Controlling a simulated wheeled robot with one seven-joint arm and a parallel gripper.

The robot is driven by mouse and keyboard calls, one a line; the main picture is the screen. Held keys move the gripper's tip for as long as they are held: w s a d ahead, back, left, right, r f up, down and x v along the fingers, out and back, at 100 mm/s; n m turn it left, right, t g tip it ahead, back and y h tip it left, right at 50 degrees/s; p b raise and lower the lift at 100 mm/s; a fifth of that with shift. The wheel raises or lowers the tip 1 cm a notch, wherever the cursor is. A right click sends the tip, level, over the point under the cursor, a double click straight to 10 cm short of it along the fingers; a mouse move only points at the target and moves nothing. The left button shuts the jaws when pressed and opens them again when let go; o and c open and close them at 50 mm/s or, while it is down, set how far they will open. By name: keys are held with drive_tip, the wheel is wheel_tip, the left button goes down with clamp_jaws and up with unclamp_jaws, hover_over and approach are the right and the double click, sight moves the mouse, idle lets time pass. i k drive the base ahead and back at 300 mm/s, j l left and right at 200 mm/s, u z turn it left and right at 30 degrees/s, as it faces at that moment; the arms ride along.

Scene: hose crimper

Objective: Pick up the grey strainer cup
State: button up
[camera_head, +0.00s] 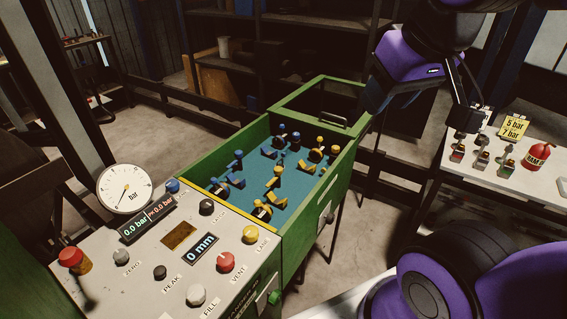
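I cannot make out the grey strainer cup with certainty. Several small grey fittings with coloured parts, including one at the left end (460,141), stand in a row on the white table at the right; they are too small to identify as a strainer cup. A pale cup-like vessel (224,47) stands on the dark back shelf, and I cannot tell what it is. My gripper (466,118) hangs at the upper right, beside the white table's left part in the picture. Its dark fingers are small and partly merged with the background, so their opening and contents are unclear.
A green bench has a control panel (150,277) with a gauge (126,189) and coloured knobs. Its green-walled bin (226,156) holds several blue and yellow fittings. A red labelled vessel (538,156) and a yellow pressure sign (514,127) stand on the white table (520,185).

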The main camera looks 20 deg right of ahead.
sight(282, 165)
drive_tip(key=z, duration=2.5)
drive_tip(key=u, duration=2.3)
drive_tip(key=i+l+u, duration=0.25)
drive_tip(key=l+u, duration=0.25)
drive_tip(key=i+l+u, duration=0.2)
drive_tip(key=l, duration=0.25)
drive_tip(key=l+u, duration=0.25)
drive_tip(key=l, duration=0.1)
